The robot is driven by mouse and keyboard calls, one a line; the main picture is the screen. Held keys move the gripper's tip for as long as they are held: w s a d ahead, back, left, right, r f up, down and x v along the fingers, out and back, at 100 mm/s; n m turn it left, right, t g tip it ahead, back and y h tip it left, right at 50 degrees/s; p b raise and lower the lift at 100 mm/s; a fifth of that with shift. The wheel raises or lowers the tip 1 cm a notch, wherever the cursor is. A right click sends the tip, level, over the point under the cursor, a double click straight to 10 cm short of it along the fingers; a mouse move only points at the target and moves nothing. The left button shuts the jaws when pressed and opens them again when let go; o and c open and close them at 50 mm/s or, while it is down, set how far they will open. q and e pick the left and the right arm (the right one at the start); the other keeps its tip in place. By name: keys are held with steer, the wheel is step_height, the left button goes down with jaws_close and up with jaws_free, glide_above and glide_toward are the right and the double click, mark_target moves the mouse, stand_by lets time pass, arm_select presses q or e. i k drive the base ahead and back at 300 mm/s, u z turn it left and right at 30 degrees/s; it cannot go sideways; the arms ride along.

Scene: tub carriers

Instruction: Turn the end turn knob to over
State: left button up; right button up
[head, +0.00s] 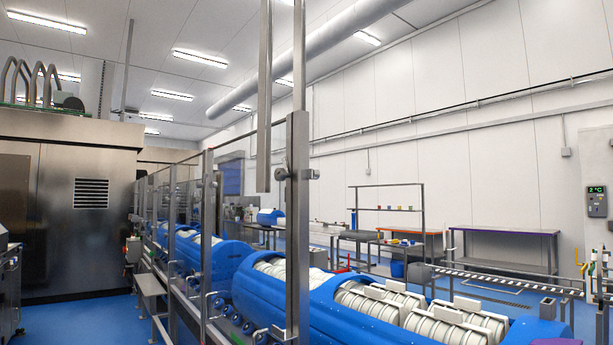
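I cannot make out a turn knob marked as the end one. A grey wall panel (597,202) with a small lit display reading about 2 °C is at the far right; its lower controls are too small to tell apart. A small control box (133,249) with a red part is at the left, beside the line of steel posts; its details are too small to read. Neither of my grippers is in view.
A steel post (298,220) stands close in front at the centre. Behind it, large blue carriers (350,307) hold white tubs (455,324). A big steel machine (70,200) fills the left. Blue floor (85,322) is open at lower left. Tables (503,248) stand at the back right.

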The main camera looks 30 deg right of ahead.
mark_target(281, 174)
steer(key=z, duration=0.55)
steer(key=i, duration=0.6)
steer(key=z, duration=0.2)
